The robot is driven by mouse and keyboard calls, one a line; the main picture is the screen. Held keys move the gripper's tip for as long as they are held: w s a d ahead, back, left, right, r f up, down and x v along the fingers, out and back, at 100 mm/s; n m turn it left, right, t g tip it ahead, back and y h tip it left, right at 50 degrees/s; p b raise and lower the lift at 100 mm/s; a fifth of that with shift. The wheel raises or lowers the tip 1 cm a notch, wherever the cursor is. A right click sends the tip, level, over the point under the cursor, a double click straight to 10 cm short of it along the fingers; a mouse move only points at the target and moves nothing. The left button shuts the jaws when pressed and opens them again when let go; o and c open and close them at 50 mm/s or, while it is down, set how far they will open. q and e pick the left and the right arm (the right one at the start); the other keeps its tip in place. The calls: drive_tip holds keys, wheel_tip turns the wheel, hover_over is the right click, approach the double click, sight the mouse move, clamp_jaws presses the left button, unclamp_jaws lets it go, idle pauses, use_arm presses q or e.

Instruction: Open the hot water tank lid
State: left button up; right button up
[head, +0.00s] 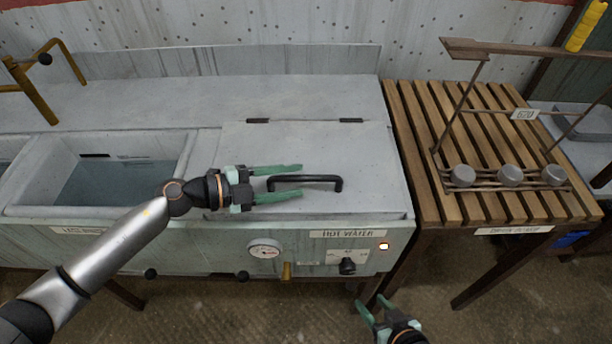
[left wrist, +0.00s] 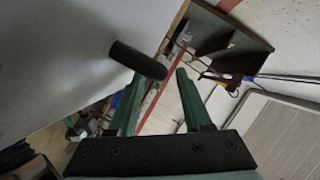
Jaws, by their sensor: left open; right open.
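The hot water tank lid (head: 350,150) is a flat grey panel, lying shut, with two dark hinges along its back edge. A black bar handle (head: 318,178) stands near its front. My left gripper (head: 301,182) is open, its green fingers passing either side of the handle's left part in the head view. In the left wrist view the dark handle (left wrist: 138,60) reaches toward the gap between the fingertips (left wrist: 160,74); contact cannot be told. My right gripper (head: 371,304) is open and empty, low in front of the tank.
The front panel has a gauge (head: 265,250), a black knob (head: 347,266), a lit orange lamp (head: 383,246) and a HOT WATER label (head: 347,233). An open water basin (head: 190,160) lies left. A slatted wooden table (head: 410,130) with a rack and round metal weights stands right.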

use_arm(q)
drive_tip(key=shift+x, duration=1.9)
clamp_jaws()
